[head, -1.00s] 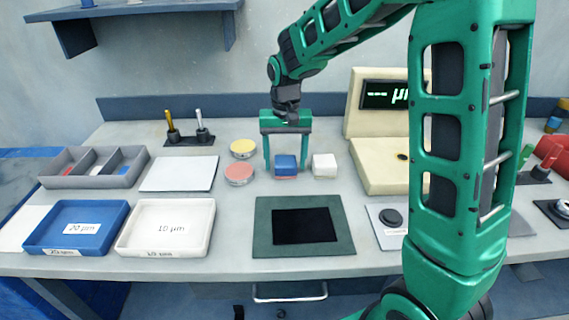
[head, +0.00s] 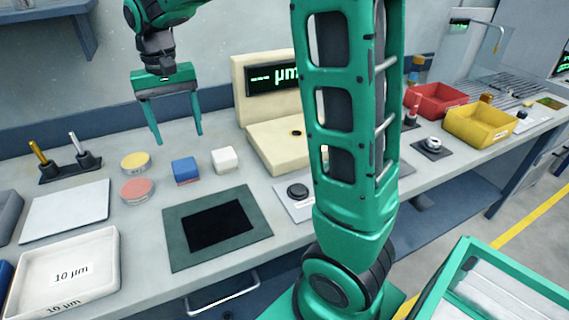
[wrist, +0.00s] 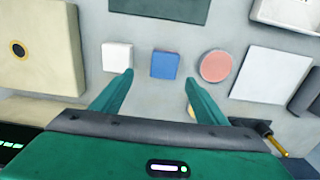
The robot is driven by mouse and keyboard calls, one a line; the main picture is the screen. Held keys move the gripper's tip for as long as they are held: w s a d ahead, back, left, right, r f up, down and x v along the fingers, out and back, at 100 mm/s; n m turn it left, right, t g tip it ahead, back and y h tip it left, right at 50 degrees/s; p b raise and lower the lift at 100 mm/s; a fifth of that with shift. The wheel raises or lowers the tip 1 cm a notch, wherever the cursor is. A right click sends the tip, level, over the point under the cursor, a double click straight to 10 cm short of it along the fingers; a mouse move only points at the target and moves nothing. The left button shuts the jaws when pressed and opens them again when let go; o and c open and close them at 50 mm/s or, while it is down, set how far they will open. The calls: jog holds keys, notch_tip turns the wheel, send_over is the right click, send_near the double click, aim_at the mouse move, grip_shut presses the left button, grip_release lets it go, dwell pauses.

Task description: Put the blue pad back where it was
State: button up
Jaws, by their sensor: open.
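The blue pad (head: 185,169) is a small blue block with a thin reddish layer under it. It stands on the bench between a pink disc (head: 137,190) and a white block (head: 225,159). My gripper (head: 179,138) is open and empty, raised above the bench behind the blue pad. In the wrist view the blue pad (wrist: 165,64) lies just beyond the open fingertips (wrist: 158,78), apart from them. Nothing hides it there.
A yellow disc (head: 135,160) lies behind the pink one. A dark green mat (head: 255,225) with a black panel lies in front. A cream gauge (head: 277,150) stands right of the white block. A white tray (head: 105,262) labelled 10 µm sits at front left.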

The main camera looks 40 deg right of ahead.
jog(key=s+d+f+m, duration=0.1)
jog(key=s+d, duration=0.4)
jog(key=s, duration=0.5)
jog(key=s+d+f+m, duration=0.1)
jog(key=s+d+f, duration=0.2)
jog(key=s+d, duration=0.3)
jog(key=s+d+f, duration=0.2)
jog(key=s+d, duration=0.3)
jog(key=s, duration=1)
jog(key=shift+d+f+m, duration=0.15)
jog(key=shift+d+m, duration=0.15)
jog(key=shift+m, duration=0.1)
jog(key=shift+w+f, duration=0.35)
jog(key=shift+w, duration=0.45)
jog(key=shift+s+r, duration=0.1)
